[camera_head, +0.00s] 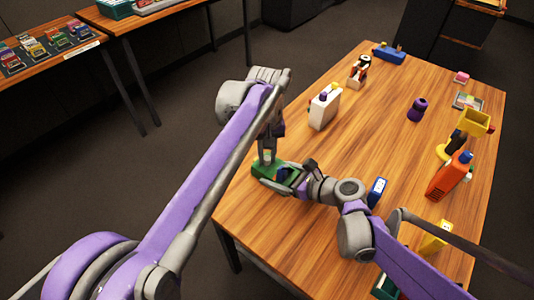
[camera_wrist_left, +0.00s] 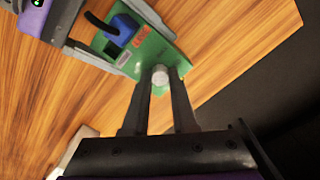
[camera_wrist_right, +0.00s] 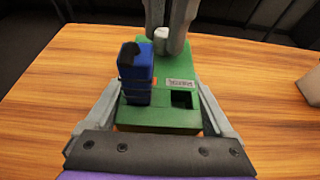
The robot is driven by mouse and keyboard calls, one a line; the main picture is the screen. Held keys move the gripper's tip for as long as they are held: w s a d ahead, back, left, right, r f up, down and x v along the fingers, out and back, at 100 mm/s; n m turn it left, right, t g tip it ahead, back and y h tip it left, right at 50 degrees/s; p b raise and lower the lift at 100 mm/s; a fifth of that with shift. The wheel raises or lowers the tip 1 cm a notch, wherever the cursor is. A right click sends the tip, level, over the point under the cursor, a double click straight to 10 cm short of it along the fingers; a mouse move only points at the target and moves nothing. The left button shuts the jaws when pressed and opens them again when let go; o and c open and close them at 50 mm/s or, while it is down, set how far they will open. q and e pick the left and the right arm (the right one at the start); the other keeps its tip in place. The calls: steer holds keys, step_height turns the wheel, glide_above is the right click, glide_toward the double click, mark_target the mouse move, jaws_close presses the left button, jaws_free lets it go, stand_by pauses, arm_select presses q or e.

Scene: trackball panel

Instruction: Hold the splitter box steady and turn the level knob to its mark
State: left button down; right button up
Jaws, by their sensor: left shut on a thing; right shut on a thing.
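The green splitter box (camera_head: 262,170) lies near the table's left edge; it shows closely in the right wrist view (camera_wrist_right: 200,125). A blue plug (camera_wrist_right: 135,85) stands upright in it, beside an empty dark socket (camera_wrist_right: 182,99) and a small label. The pale grey round level knob (camera_wrist_right: 160,34) is at the box's far end, and also in the left wrist view (camera_wrist_left: 160,76). My left gripper (camera_wrist_left: 161,82) comes from above, its fingers shut on the knob. My right gripper (camera_wrist_right: 162,112) is shut across the box's sides. I cannot make out the knob's mark.
The table edge is close beside the box. The table's middle is mostly clear.

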mark_target(267, 158)
stand_by(0.3)
arm_select(q)
steer(key=c, duration=0.7)
jaws_free()
step_height(267, 158, up, 12)
stand_by(0.6)
